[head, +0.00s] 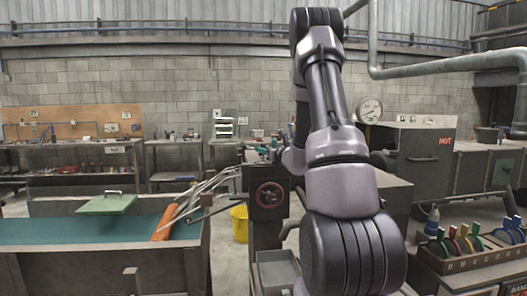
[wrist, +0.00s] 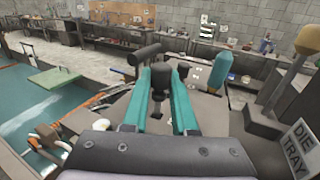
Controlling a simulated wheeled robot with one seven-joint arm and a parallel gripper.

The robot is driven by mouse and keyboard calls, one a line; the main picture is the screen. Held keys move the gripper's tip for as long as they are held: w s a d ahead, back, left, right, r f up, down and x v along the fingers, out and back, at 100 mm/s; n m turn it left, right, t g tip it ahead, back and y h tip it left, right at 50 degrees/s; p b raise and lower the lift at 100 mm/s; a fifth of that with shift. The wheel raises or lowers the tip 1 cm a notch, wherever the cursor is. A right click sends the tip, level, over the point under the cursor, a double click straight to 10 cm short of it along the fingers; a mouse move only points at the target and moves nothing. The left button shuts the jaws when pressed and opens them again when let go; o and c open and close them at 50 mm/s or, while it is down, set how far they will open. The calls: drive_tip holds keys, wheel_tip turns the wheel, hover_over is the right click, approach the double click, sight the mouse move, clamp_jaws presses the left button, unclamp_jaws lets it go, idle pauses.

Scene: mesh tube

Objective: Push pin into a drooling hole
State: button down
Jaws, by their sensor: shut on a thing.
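In the wrist view, my gripper (wrist: 164,84) has two teal fingers reaching forward, shut on a small dark piece (wrist: 160,96) between them. I cannot tell for sure whether this piece is the pin. No hole can be made out, and nothing drooling shows.
A teal-topped tool (wrist: 220,68) and a "DIE TRAY" sign (wrist: 298,142) stand right of the gripper.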

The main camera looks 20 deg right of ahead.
drive_tip(key=c, duration=0.6)
unclamp_jaws()
